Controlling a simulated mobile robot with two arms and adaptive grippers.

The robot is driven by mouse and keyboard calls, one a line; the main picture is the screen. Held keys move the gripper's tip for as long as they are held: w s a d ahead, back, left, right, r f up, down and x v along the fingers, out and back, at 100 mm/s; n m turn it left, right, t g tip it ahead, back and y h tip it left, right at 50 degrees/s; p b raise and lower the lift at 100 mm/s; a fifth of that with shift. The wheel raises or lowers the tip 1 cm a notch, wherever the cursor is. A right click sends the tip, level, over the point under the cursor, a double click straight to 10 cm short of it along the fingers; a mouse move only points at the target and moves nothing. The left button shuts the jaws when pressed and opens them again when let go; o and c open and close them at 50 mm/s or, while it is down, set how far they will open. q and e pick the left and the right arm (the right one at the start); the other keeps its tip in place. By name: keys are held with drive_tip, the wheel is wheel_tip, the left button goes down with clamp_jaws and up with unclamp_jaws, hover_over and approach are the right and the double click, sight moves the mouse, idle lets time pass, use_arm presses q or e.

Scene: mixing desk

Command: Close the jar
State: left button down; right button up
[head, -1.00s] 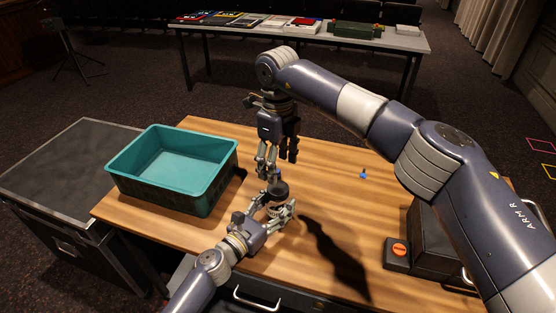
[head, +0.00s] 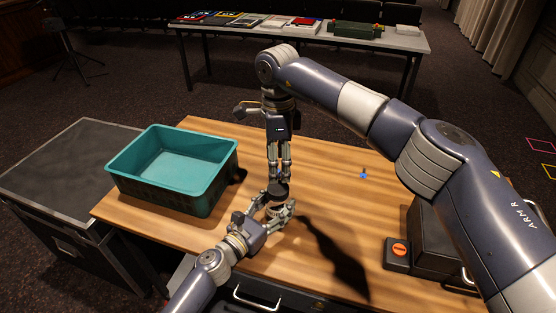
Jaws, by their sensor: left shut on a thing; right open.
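My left gripper (head: 275,212) is shut on the small jar (head: 273,207), which it holds over the front part of the wooden desk. The jar is mostly hidden by the fingers. A dark round lid (head: 280,188) sits at the top of the jar; I cannot tell how tightly it fits. My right gripper (head: 279,177) is open and points down right above the lid. Its fingertips are at or very near the lid's top, and I cannot tell if they touch it.
A teal crate (head: 206,193) stands on the desk (head: 330,190) at the left. A small blue thing (head: 363,175) lies right of centre. A box with an orange button (head: 398,251) is at the right. A long table (head: 350,45) with several items is behind.

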sight(278, 187)
drive_tip(key=shift+f, duration=4)
drive_tip(key=c, duration=1.1)
drive_tip(key=m, duration=1.1)
drive_tip(key=shift+m, duration=0.3)
drive_tip(key=o, duration=1.2)
drive_tip(key=shift+o, duration=0.2)
drive_tip(key=shift+r, duration=0.1)
wheel_tip(278, 187, up, 12)
